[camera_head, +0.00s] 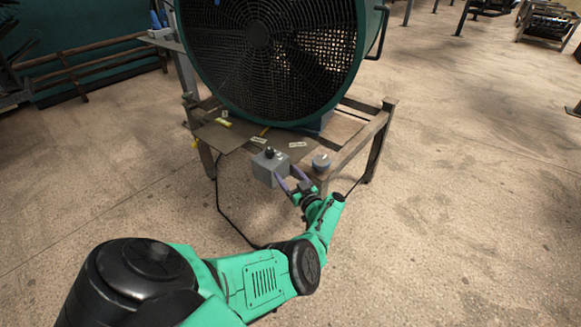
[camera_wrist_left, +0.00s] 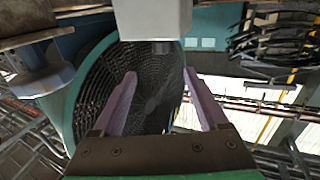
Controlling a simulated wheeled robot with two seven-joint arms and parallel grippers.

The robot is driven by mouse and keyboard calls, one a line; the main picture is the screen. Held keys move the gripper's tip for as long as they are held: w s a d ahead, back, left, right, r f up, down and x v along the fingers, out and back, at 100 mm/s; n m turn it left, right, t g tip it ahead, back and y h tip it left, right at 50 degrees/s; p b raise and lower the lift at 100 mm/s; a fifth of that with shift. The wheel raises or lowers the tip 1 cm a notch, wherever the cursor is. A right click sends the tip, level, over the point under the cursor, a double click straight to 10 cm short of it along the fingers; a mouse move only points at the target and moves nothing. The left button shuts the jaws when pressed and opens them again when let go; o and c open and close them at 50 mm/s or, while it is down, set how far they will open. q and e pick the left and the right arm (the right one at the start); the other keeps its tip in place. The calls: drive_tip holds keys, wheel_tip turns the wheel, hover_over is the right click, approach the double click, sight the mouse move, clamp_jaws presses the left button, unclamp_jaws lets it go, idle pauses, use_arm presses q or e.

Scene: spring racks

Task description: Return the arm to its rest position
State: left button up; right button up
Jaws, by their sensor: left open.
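My left arm (camera_head: 262,278), green and black, reaches from the lower left toward the wooden stand in the head view. My left gripper (camera_head: 290,178) has two purple fingers spread apart, close to a small grey control box (camera_head: 267,168) with a black knob (camera_head: 269,152). In the left wrist view, the open fingers (camera_wrist_left: 160,76) have nothing between them that they grip. The grey box (camera_wrist_left: 152,18) shows beyond the fingertips at the top. Whether a finger touches the box cannot be told. My right gripper is not in view.
A large green drum fan (camera_head: 275,50) stands on the wooden stand (camera_head: 345,160). A round grey piece (camera_head: 321,162) sits at the stand's front corner, right of the gripper. A black cable (camera_head: 225,215) hangs to the floor. The floor on the right (camera_head: 470,200) is clear.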

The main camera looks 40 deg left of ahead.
use_arm(q)
drive_tip(key=s+d+f+m+t+h+p, duration=0.25)
drive_tip(key=s+d+f+m+h, duration=0.4)
drive_tip(key=f, duration=0.35)
drive_tip(key=s+d+f+m+t+h+p, duration=0.2)
drive_tip(key=s+d+f+m+h+p, duration=0.3)
drive_tip(key=f+m+h, duration=0.4)
drive_tip(key=s+d+f+g, duration=0.2)
drive_tip(key=s+f+g, duration=0.1)
drive_tip(key=s, duration=0.7)
drive_tip(key=s+d+f+g+h+p, duration=0.1)
drive_tip(key=s+d+f+g, duration=0.1)
drive_tip(key=s, duration=0.9)
drive_tip(key=s+d+f+g, duration=0.2)
drive_tip(key=s+f+g, duration=0.3)
drive_tip(key=s, duration=0.6)
drive_tip(key=shift+f+m, duration=0.2)
drive_tip(key=shift+m, duration=0.15)
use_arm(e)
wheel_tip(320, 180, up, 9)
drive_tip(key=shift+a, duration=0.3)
